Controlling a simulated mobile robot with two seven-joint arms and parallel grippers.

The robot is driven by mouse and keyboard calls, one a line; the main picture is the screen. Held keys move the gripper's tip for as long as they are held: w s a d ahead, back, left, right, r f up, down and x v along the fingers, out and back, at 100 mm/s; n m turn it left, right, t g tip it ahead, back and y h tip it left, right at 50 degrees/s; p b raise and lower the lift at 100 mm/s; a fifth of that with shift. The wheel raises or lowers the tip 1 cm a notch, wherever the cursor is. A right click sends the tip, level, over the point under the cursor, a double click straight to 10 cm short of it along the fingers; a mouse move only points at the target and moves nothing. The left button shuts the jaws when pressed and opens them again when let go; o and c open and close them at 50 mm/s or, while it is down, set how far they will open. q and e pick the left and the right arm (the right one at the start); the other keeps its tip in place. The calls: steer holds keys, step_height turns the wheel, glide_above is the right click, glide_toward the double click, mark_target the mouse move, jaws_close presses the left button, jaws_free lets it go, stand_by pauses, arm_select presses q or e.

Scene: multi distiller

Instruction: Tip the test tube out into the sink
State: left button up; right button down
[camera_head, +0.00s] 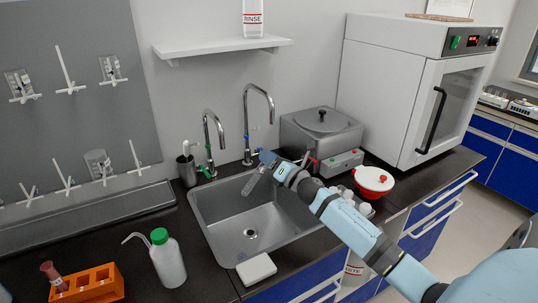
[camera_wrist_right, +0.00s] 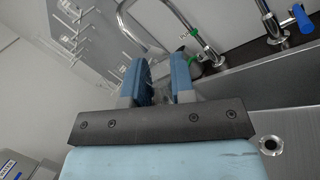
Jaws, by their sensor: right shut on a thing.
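My right gripper (camera_head: 271,164) reaches in from the right and is above the back part of the steel sink (camera_head: 212,228). It is shut on a clear test tube (camera_head: 254,182), which slants down to the left over the basin. I cannot tell which end is the mouth or whether there is liquid in it. In the right wrist view, the two blue fingers (camera_wrist_right: 164,82) are close together, with a faint part of the clear tube between them. The sink drain (camera_head: 250,233) shows below, and also in the wrist view (camera_wrist_right: 270,145). My left gripper is out of view.
Two curved taps (camera_head: 249,120) stand behind the sink. A green-capped wash bottle (camera_head: 167,258) and an orange rack (camera_head: 88,284) with a reddish tube are at the left. A steel bath (camera_head: 320,132), a red-and-white bowl (camera_head: 373,181) and an oven (camera_head: 405,95) are at the right.

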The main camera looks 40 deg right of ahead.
steer(key=n, duration=0.2)
steer(key=n+g+y+p, duration=0.1)
steer(key=shift+d+r+n+p, duration=0.1)
steer(key=shift+r+n+p, duration=0.1)
steer(key=shift+n+p, duration=0.15)
steer(key=n+g+p, duration=0.1)
steer(key=n+p, duration=0.3)
steer(key=shift+r+g, duration=0.2)
steer(key=shift+g, duration=0.2)
steer(key=shift+f+n, duration=0.15)
steer(key=shift+n, duration=0.2)
steer(key=shift+f, duration=0.25)
